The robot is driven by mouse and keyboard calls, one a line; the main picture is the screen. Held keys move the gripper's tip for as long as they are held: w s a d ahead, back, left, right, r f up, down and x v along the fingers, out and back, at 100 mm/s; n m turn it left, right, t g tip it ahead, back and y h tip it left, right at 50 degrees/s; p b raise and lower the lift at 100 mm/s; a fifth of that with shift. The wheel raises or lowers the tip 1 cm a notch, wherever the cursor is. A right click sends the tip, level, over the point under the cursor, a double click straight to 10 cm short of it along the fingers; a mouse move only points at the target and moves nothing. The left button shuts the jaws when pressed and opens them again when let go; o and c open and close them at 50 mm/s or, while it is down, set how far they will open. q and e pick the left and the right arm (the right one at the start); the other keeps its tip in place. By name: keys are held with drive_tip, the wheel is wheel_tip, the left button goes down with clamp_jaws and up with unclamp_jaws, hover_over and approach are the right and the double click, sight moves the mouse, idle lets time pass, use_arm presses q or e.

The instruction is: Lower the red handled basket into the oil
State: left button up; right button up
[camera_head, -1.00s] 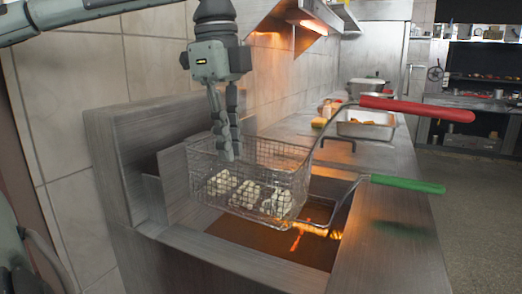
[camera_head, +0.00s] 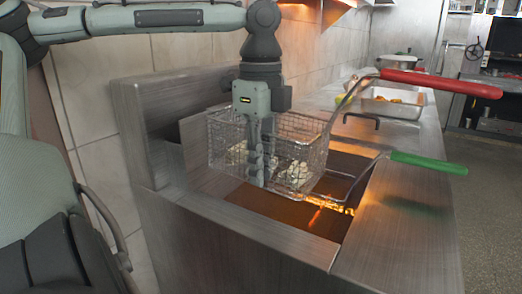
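The wire basket (camera_head: 300,125) with the red handle (camera_head: 440,83) holds several pale pieces of food (camera_head: 293,173). It sits at the fryer opening, above or at the orange-brown oil (camera_head: 285,210); whether its bottom touches the oil is unclear. Its handle rises to the right. My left gripper (camera_head: 257,182) points down at the basket, its fingers overlapping the mesh and hiding part of the food. The fingers look close together, but I cannot tell whether they grip the wire. My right gripper is not in view.
A green handle (camera_head: 428,162) reaches out from the vat's right side, below the red one. A raised metal back panel (camera_head: 150,120) stands at the left. A metal tray (camera_head: 393,103) and a lidded pot (camera_head: 397,66) stand farther back on the counter.

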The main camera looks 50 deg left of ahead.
use_arm(q)
drive_tip(key=shift+f, duration=0.15)
drive_tip(key=shift+c, duration=0.6)
clamp_jaws()
drive_tip(key=o, duration=0.5)
unclamp_jaws()
wheel_tip(320, 180, up, 12)
drive_tip(key=shift+r, duration=0.1)
